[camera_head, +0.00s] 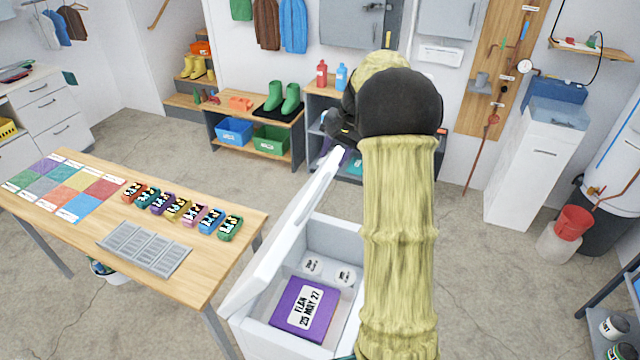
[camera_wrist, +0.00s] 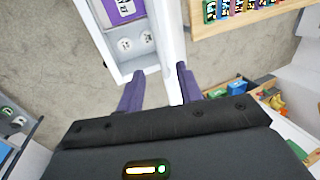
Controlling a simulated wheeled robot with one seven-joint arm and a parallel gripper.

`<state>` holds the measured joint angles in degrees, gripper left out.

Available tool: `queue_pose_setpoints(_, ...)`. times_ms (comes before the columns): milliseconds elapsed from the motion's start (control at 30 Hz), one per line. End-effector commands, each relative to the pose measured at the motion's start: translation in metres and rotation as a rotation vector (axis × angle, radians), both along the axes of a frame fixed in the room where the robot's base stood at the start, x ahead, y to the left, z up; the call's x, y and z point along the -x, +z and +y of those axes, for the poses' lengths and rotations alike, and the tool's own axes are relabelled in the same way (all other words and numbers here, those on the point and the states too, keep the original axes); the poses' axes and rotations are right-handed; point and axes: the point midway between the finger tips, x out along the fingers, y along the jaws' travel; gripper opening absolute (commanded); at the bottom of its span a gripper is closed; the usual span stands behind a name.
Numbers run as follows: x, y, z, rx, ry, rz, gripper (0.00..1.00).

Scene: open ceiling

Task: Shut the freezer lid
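The white chest freezer (camera_head: 340,238) stands open right of the table, with a purple labelled box (camera_head: 305,308) and two white round-topped containers inside. Its white lid (camera_head: 275,250) is raised and tilted over to the left. My gripper is mostly hidden behind my arm in the head view, near the lid's upper far end. In the wrist view my gripper (camera_wrist: 160,72) has its two purple fingers apart, with the lid's edge (camera_wrist: 172,40) running between them. The edge lies close to the right finger, and a gap shows beside the left finger. Contact cannot be told.
A wooden table (camera_head: 215,270) with a grey tray, coloured squares and several small coloured packs stands close left of the lid. A shelf bench (camera_head: 285,143) with boots and bins is behind. Floor is clear right of my arm, up to a white cabinet (camera_head: 530,165).

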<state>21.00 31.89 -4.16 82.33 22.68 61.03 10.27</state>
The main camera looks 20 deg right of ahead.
Motion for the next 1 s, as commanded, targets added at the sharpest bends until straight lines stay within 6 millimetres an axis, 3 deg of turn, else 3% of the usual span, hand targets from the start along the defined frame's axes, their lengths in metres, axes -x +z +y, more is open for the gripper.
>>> queue_pose_setpoints(633,-0.024,-0.105,0.025,0.0,-0.001,0.004,0.36)
queue_pose_setpoints(800,-0.028,-0.12,0.028,0.001,-0.001,0.002,0.36)
queue_pose_setpoints(1000,-0.029,-0.123,0.029,0.003,-0.002,0.0,0.36)
